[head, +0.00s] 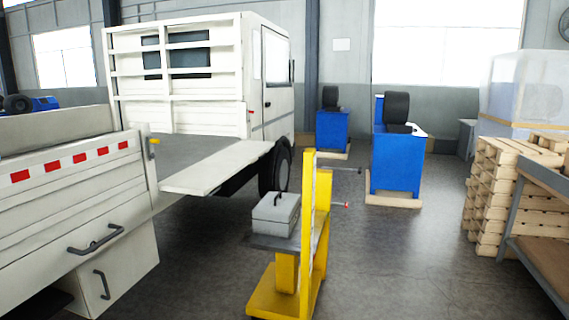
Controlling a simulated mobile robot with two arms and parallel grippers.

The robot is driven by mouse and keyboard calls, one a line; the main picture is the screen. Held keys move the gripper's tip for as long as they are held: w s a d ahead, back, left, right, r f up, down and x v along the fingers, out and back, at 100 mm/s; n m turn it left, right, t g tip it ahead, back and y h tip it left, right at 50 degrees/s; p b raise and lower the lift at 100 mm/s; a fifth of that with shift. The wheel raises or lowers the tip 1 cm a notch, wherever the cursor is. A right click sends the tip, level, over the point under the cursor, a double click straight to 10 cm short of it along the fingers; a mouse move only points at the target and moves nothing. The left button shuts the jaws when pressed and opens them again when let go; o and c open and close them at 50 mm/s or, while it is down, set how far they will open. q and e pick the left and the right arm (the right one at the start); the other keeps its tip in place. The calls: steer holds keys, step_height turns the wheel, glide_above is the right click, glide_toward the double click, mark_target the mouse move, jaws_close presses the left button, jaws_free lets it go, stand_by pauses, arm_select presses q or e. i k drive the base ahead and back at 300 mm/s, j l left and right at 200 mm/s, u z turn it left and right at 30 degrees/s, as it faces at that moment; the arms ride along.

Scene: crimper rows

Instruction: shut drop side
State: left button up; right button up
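A white flatbed truck stands at the left, its cab (268,80) facing away. A flat white panel (217,166), which looks like the drop side, sticks out roughly level from the bed (190,147) toward the right, beside the rear of the cab. A nearer white side panel (80,185) with red and white marks stands upright along the bed. A dark handle (96,240) is on the white bodywork below it. A yellow latch-like piece (154,142) sits at its end post. Neither of my grippers is in view.
A yellow trolley (312,240) carrying a grey toolbox (275,214) stands on the floor in front of the panel. Blue machines (396,165) stand behind. Stacked pallets (490,195) and a bench (535,240) are at the right. The floor between trolley and pallets is clear.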

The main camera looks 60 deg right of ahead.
mark_target(201, 179)
steer(key=i+l+z, duration=0.15)
steer(key=z, duration=0.25)
steer(key=i+l+z, duration=0.2)
steer(key=z, duration=0.2)
steer(key=i+l+z, duration=0.15)
steer(key=z, duration=0.25)
steer(key=i, duration=0.05)
